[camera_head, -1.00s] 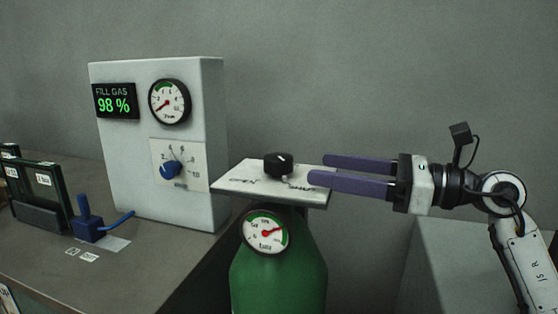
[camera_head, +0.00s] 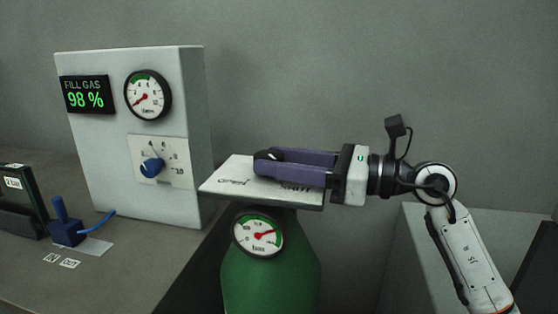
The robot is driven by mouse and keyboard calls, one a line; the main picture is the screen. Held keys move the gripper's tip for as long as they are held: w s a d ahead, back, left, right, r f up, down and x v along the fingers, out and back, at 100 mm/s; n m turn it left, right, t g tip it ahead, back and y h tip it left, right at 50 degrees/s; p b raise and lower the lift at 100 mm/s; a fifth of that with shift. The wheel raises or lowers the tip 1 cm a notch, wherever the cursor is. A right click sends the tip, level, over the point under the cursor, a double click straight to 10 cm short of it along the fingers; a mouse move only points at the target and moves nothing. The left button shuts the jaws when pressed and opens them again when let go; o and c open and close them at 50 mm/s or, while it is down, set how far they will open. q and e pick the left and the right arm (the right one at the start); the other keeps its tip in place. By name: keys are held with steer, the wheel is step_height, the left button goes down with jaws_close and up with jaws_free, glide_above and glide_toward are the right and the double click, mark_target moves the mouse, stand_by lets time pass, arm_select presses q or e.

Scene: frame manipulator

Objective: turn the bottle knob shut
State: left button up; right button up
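The black bottle knob (camera_head: 267,155) sits on the white plate (camera_head: 222,181) on top of the green gas bottle (camera_head: 265,275). The plate carries lettering reading "OPEN" at the left; the lettering at the right is partly covered. My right gripper (camera_head: 265,161) reaches in from the right, level, with one purple finger behind the knob and one in front. The fingers hide much of the knob. I cannot tell whether they press on it. My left gripper is out of view.
The bottle's gauge (camera_head: 258,235) faces me below the plate. A grey panel (camera_head: 190,120) at the left has a "FILL GAS 98 %" display (camera_head: 86,95), a gauge (camera_head: 147,95) and a blue knob (camera_head: 152,168). A blue lever (camera_head: 65,225) stands on the bench.

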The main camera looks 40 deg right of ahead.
steer(key=c, duration=0.3)
steer(key=shift+w+d+f+n+g+y+b, duration=0.1)
steer(key=shift+f+n+g+y+b, duration=0.1)
steer(key=shift+n+g+y+b, duration=0.55)
steer(key=shift+c, duration=0.2)
steer(key=shift+r+b, duration=0.2)
steer(key=shift+b, duration=0.2)
steer(key=o, duration=1)
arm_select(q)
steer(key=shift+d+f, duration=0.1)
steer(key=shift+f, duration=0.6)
arm_select(e)
steer(key=shift+o, duration=0.4)
arm_select(q)
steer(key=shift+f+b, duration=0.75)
steer(key=shift+b, duration=0.35)
arm_select(e)
steer(key=v, duration=1)
steer(key=shift+d, duration=0.15)
